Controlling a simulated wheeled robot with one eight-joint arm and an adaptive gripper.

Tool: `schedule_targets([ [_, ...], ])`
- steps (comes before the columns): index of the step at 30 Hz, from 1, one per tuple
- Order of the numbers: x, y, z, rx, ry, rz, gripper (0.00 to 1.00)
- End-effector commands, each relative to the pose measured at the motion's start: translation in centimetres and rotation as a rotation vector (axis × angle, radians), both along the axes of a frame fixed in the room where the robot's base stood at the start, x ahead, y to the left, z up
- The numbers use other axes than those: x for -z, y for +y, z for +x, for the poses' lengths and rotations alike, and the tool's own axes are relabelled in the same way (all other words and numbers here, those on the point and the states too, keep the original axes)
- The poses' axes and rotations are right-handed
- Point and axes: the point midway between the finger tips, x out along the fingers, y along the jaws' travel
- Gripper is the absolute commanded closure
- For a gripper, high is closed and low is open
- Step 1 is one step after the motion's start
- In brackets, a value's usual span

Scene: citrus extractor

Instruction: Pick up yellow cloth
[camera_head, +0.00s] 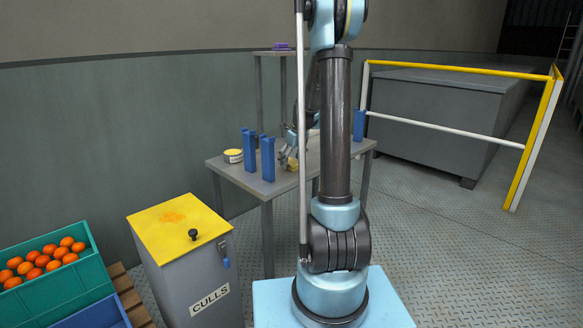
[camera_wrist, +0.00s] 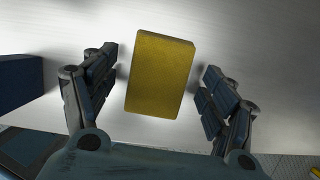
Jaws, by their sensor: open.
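The yellow cloth (camera_wrist: 160,74) shows in the wrist view as a thick, folded-looking yellow block on a light metal surface. My gripper (camera_wrist: 160,88) is open, with one finger on each side of the cloth and a visible gap at both sides. In the head view the yellow cloth (camera_head: 292,163) is a small patch on the grey table (camera_head: 245,181), and my gripper (camera_head: 286,152) is right at it. My arm hides part of the table in the head view.
Two blue upright holders (camera_head: 267,158) and a yellow-topped round tin (camera_head: 233,156) stand left of the cloth. A dark blue object (camera_wrist: 18,82) is at the wrist view's left edge. A yellow-lidded culls bin (camera_head: 190,262) stands nearer, beside an orange-filled green crate (camera_head: 55,290). A yellow-and-white railing (camera_head: 460,70) stands right.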

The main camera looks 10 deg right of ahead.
Motion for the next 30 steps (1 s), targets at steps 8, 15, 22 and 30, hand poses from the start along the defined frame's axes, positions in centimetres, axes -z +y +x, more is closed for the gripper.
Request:
schedule_targets([
  [8,0.27,-0.01,0.01,0.0,0.0,0.0,0.22],
  [15,0.46,-0.01,0.0,0.0,0.0,0.0,0.22],
  [22,0.46,-0.02,0.01,0.0,0.0,0.0,0.32],
  [30,0.46,-0.03,0.0,0.0,0.0,0.0,0.7],
])
